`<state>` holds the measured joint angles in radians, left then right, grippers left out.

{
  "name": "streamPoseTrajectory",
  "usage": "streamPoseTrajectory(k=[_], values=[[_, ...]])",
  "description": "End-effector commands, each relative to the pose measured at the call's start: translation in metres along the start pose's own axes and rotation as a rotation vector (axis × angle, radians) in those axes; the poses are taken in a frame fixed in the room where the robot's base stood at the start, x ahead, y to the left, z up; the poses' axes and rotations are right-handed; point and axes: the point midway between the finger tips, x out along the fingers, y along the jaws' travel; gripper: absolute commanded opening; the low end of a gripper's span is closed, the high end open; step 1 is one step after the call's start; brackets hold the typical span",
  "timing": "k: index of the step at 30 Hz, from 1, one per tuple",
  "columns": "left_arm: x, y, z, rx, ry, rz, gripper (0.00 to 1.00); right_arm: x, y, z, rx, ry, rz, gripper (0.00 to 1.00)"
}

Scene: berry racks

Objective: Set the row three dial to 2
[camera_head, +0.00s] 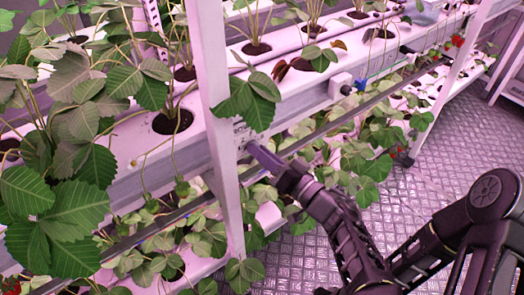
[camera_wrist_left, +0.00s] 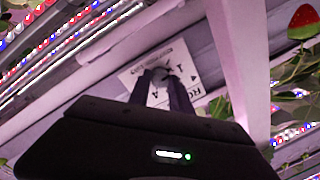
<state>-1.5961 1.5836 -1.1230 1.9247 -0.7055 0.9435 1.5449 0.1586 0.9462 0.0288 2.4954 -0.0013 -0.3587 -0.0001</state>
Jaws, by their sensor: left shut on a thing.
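The dial (camera_wrist_left: 161,74) is a small dark knob on a white printed label plate (camera_wrist_left: 182,62), fixed to the side of a rack beam. My left gripper (camera_wrist_left: 162,82) is shut on the dial, one finger on each side. The fingers cover much of the knob and part of the plate. The plate shows large letters such as "RO" and "A", tilted in this view; the dial's setting cannot be read. In the head view my left gripper (camera_head: 254,150) reaches the beam just right of a white post, and the dial is hidden there. My right gripper is not in view.
A white rack post (camera_head: 212,80) stands close to the left of the gripper. White planting gutters (camera_head: 150,135) carry strawberry plants (camera_head: 75,190) whose leaves hang over the beam. A blue fitting (camera_head: 360,86) sits farther along. The metal floor (camera_head: 440,150) right of the rack is open.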

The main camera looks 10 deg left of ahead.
Motion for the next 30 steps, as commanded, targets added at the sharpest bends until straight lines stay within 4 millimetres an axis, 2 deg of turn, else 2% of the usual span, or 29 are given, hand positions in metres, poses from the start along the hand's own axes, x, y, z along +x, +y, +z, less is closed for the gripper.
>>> streamPoseTrajectory(k=[21,30], values=[[0.001,-0.002,0.001,0.668,0.077,-0.020,0.00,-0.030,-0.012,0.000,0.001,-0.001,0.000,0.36],[0.000,-0.001,0.002,0.855,0.101,-0.026,0.00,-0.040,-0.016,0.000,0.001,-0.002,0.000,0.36]])
